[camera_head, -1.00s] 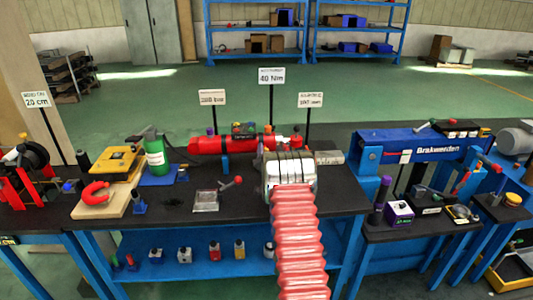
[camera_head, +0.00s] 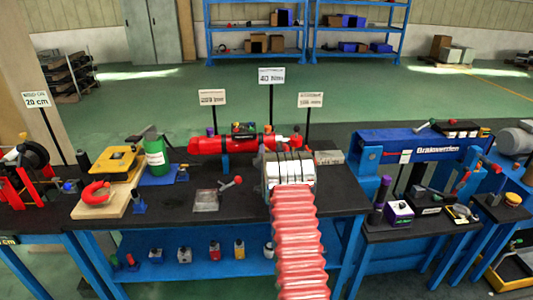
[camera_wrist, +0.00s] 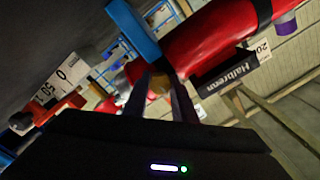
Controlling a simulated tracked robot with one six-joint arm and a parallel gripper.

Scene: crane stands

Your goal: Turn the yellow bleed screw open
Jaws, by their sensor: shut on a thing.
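In the wrist view, a small dull-yellow piece, the yellow bleed screw (camera_wrist: 158,84), shows between the two fingers of my gripper (camera_wrist: 159,92). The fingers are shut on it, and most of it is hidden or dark. It sits just below the red cylinder (camera_wrist: 212,38), beside a blue support (camera_wrist: 134,28). In the head view, the red cylinder (camera_head: 225,145) lies across the back of the bench. My wrist and arm cover its right-hand part, so the fingertips and screw cannot be made out there.
The black bench top (camera_head: 245,205) has some clear room in front of the cylinder. A blue press frame (camera_head: 425,143) stands at right. Sign posts rise behind the cylinder.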

